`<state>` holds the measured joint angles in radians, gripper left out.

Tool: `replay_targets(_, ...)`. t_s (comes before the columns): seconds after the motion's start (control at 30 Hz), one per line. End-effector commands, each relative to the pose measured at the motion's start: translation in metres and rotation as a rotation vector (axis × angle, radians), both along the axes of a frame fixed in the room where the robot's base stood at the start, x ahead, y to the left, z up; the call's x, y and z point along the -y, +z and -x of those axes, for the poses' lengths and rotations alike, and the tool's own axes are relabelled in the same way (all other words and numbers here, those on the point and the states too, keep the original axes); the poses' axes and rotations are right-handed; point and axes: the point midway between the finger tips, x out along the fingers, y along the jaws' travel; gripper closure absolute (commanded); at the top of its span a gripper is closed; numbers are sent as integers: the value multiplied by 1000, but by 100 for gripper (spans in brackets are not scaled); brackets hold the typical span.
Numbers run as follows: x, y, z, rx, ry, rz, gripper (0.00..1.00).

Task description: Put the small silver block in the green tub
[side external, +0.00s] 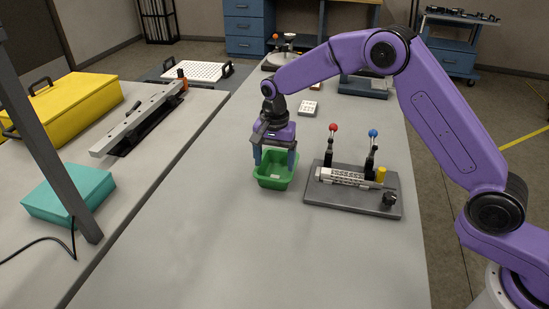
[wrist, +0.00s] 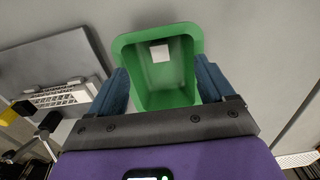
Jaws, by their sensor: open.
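The green tub (side external: 259,180) stands on the grey table, left of a dark fixture plate, and it fills the middle of the wrist view (wrist: 128,42). A small pale silver block (wrist: 159,53) lies inside the tub, near its far end in the wrist view. It shows faintly inside the tub in the side view (side external: 275,178). My gripper (side external: 273,161) is over the tub, pointing down.
The fixture plate (side external: 325,192), with a lattice specimen (side external: 350,177) and red- and blue-knobbed levers, stands close right of the tub. A small pale keypad-like block (side external: 308,107) lies farther back. The table in front of the tub is clear. A teal box (side external: 70,190) sits on the left table.

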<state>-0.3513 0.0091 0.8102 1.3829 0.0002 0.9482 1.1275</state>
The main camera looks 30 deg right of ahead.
Motion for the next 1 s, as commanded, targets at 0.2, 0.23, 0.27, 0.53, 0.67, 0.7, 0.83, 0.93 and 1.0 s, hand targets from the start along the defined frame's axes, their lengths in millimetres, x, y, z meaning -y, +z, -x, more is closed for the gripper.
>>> replay_targets(0.2, 0, 8, 0, 2, 0, -1, 18)
replay_targets(0.23, 0, 9, -1, 3, 0, -1, 18)
replay_targets(0.27, 0, 11, -1, 2, 0, -1, 18)
replay_targets(0.53, 0, 28, 0, 2, 0, -1, 18)
replay_targets(0.67, 0, 35, -1, 2, 0, -1, 18)
replay_targets(0.7, 0, 37, 0, 1, 0, 0, 18)
replay_targets(0.83, 0, 45, 0, 2, 0, -1, 18)
replay_targets(0.93, 0, 49, 0, 1, 0, -1, 18)
replay_targets(1.0, 0, 50, 0, 0, 0, 0, 18)
